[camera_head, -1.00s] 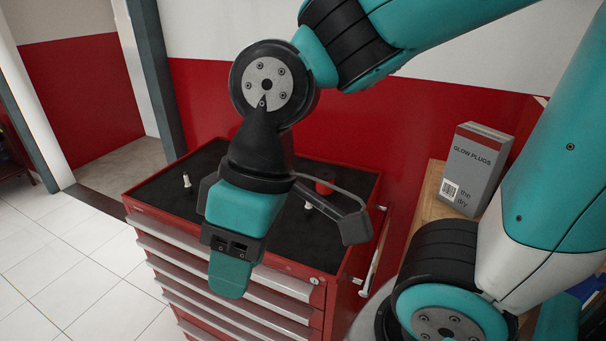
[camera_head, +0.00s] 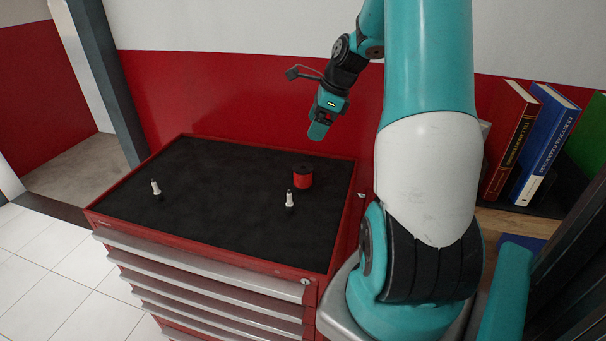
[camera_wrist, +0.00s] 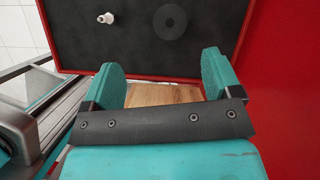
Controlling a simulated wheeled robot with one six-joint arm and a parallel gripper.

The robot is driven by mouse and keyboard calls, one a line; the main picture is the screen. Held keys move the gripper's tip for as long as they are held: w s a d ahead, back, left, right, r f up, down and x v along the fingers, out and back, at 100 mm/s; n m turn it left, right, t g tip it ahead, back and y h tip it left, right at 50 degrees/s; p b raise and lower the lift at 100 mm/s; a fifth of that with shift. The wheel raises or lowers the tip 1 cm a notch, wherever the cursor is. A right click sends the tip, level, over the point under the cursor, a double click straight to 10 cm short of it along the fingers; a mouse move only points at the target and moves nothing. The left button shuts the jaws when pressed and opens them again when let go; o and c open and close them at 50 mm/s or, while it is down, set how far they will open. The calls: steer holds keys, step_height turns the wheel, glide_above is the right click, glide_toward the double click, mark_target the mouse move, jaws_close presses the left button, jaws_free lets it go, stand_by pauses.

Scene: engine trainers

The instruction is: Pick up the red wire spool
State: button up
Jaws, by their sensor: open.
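The red wire spool (camera_head: 303,180) stands upright on the black top of the red tool cabinet, near its back right part. It has a black upper end. In the wrist view the spool (camera_wrist: 170,21) shows from above as a dark disc with a central hole, beyond my fingers. My gripper (camera_head: 319,126) hangs above and behind the spool in the head view, well apart from it. In the wrist view its two teal fingers (camera_wrist: 162,82) are spread wide with nothing between them.
The rest of the top is clear. A red wall rises behind it. Several books (camera_head: 535,140) stand at the right.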

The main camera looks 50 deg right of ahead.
mark_target(303, 167)
steer(key=shift+m, duration=0.8)
steer(key=p+x, duration=0.1)
steer(key=x, duration=0.2)
steer(key=d+p+x, duration=0.1)
steer(key=x, duration=0.3)
steer(key=d+p+x, duration=0.1)
steer(key=x, duration=0.3)
steer(key=shift+s+d+f, duration=0.15)
steer(key=shift+s+f, duration=0.15)
steer(key=shift+s, duration=0.15)
steer(key=shift+p+x, duration=1.5)
steer(key=shift+x, duration=1.7)
steer(key=c, duration=1)
